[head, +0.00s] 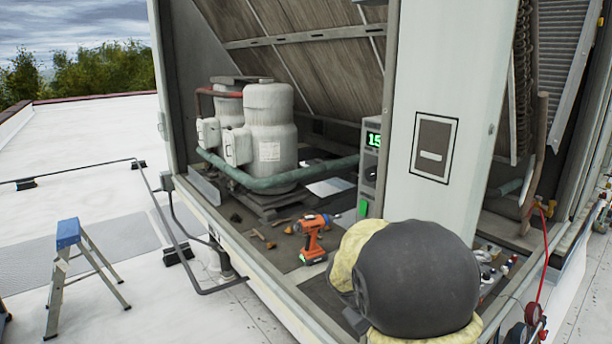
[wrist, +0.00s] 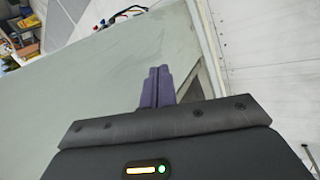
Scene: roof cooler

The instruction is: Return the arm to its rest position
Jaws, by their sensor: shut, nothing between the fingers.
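My gripper (wrist: 157,72) shows in the wrist view, its two purple fingers pressed together with nothing between them. It is in front of a flat grey-green panel (wrist: 105,75); I cannot tell whether it touches it. In the head view a large dark rounded part with pale yellow edges, probably my own arm, fills the lower middle and right. The fingers are not visible in the head view.
The open cooler housing (head: 433,45) holds white compressors (head: 268,140) with a green pipe. An orange drill (head: 311,238) stands on its floor near small loose pieces. A blue-topped stepladder (head: 70,235) stands on the white roof at left. Gauges with a red hose (head: 533,313) are at lower right.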

